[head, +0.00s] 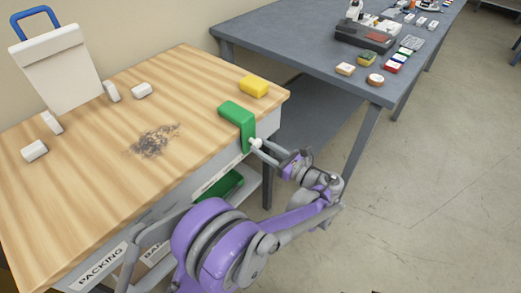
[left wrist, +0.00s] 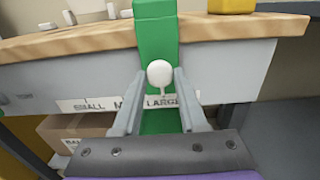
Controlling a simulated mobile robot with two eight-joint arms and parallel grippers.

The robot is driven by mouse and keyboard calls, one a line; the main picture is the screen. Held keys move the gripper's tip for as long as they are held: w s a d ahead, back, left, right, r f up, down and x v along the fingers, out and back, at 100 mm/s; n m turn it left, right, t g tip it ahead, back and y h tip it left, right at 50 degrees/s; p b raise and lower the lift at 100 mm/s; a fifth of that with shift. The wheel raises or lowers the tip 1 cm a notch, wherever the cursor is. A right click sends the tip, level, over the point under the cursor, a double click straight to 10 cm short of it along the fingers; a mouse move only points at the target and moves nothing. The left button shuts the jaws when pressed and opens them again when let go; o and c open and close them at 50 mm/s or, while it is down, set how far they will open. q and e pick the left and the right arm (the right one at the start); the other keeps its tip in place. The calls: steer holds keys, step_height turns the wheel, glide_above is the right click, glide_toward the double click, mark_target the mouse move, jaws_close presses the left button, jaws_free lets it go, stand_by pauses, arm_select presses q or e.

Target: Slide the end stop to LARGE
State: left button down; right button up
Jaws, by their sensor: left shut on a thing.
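The green end stop (head: 238,122) hooks over the front edge of the wooden table near its right corner. In the left wrist view the end stop (left wrist: 155,35) hangs down the grey front rail, with a round white knob (left wrist: 159,72) on its face. My left gripper (head: 263,147) is shut on the knob, with one finger on each side. A white scale strip (left wrist: 90,105) on the rail reads SMALL, a partly hidden word starting with M, and LARGE. My right gripper is in neither view.
A yellow block (head: 254,86) lies on the wooden table (head: 85,180) just right of the end stop. Several small white blocks and a white board with a blue handle (head: 60,65) are at the back left. A grey bench (head: 290,35) stands behind.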

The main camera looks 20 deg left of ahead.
arm_select(q)
steer(key=shift+w+d, duration=0.15)
steer(key=shift+w, duration=0.05)
steer(key=c, duration=0.9)
jaws_free()
steer(key=shift+r, duration=0.1)
steer(key=o, duration=0.5)
steer(key=shift+w, duration=0.1)
steer(key=shift+c, duration=0.2)
steer(key=p+v, duration=0.1)
steer(key=v, duration=1)
